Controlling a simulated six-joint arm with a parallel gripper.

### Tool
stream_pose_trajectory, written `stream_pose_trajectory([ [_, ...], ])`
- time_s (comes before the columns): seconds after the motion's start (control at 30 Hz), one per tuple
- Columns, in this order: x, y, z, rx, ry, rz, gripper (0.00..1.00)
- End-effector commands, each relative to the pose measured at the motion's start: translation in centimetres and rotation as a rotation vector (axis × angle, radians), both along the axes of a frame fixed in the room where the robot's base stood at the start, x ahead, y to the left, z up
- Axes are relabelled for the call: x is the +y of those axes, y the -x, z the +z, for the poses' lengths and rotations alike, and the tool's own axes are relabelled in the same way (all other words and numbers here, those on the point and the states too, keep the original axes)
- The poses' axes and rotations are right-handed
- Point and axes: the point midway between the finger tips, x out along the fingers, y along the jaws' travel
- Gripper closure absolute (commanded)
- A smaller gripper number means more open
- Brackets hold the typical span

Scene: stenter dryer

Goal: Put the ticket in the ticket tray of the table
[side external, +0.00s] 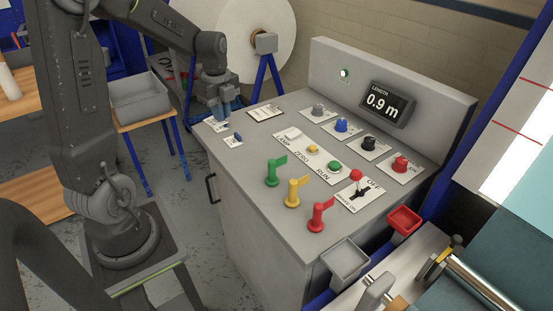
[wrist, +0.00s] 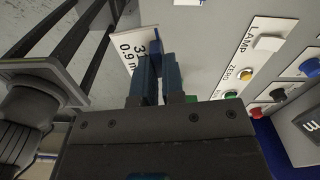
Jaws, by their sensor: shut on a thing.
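My gripper (side external: 222,112) is at the far left corner of the grey console top, fingers pointing down. In the wrist view its two blue fingers (wrist: 158,72) are shut on the ticket (wrist: 126,44), a white card with "0.9 m" printed on it. The ticket sticks out to the left of the fingers, and part of it is hidden behind them. In the side view the ticket (side external: 214,124) shows as a white patch below the fingertips; I cannot tell whether it touches the console. A grey open tray (side external: 140,104) sits on a small wood-topped table (side external: 150,120) left of the console.
The console (side external: 245,165) carries green, yellow and red flag handles (side external: 292,191), several knobs and buttons, and a display (side external: 386,103) reading 0.9 m. A clipboard (side external: 265,113) lies near my gripper. Small grey (side external: 345,262) and red (side external: 404,220) trays sit at the right. Floor separates the table and console.

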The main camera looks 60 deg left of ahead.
Motion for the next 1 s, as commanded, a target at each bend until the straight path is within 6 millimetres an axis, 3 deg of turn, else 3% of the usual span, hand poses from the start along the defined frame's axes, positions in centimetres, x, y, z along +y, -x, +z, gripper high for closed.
stream_pose_trajectory([
  [0.2,-3.8,-4.5,0.3,0.0,0.0,0.287,1.0],
  [0.5,-10.3,-9.6,0.6,-0.001,0.0,0.704,1.0],
  [0.7,-14.5,-11.7,0.7,-0.001,0.0,0.935,1.0],
  [1.0,-18.1,-12.4,0.8,0.0,0.0,1.098,1.0],
])
